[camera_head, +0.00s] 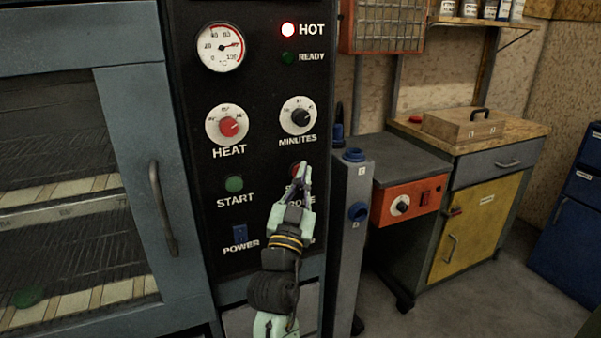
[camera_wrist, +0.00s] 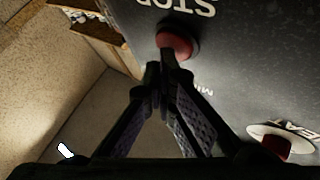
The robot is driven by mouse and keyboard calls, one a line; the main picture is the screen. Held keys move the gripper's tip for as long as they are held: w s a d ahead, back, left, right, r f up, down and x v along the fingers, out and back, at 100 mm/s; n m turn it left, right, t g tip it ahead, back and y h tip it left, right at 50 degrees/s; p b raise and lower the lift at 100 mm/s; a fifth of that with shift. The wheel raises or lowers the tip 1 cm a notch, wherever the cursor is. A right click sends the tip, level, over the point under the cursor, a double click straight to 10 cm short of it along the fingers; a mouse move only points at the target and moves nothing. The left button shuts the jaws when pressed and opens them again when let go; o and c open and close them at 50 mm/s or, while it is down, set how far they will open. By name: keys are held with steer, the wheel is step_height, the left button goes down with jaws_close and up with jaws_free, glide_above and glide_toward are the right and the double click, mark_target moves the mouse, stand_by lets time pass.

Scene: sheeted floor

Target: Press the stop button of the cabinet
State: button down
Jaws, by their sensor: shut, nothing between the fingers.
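The cabinet has a black control panel (camera_head: 262,85) with dials, lamps and buttons. The red stop button (camera_head: 296,168) is on the panel's right side, below the minutes dial, and is partly hidden by my gripper in the head view. My gripper (camera_head: 304,170) is shut and empty, its tips in front of the button. In the wrist view the red stop button (camera_wrist: 174,43) shows just beyond the closed fingertips (camera_wrist: 165,55), below the upside-down word STOP. The tips overlap the button's lower edge; I cannot tell whether they touch it.
A green start button (camera_head: 234,184) and a blue power switch (camera_head: 240,233) sit left of my gripper. A heat dial (camera_head: 227,126) and a minutes dial (camera_head: 298,116) are above. The cabinet door handle (camera_head: 163,208) sticks out at left. A grey post (camera_head: 348,240) stands close at right.

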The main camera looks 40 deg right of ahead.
steer(key=shift+s+a, duration=0.2)
steer(key=shift+s, duration=0.45)
steer(key=s+p, duration=0.1)
steer(key=s, duration=0.1)
steer(key=s+a, duration=0.1)
steer(key=s, duration=0.2)
steer(key=shift+a+p, duration=0.1)
steer(key=shift+p, duration=0.25)
steer(key=shift+w, duration=0.1)
stand_by(0.5)
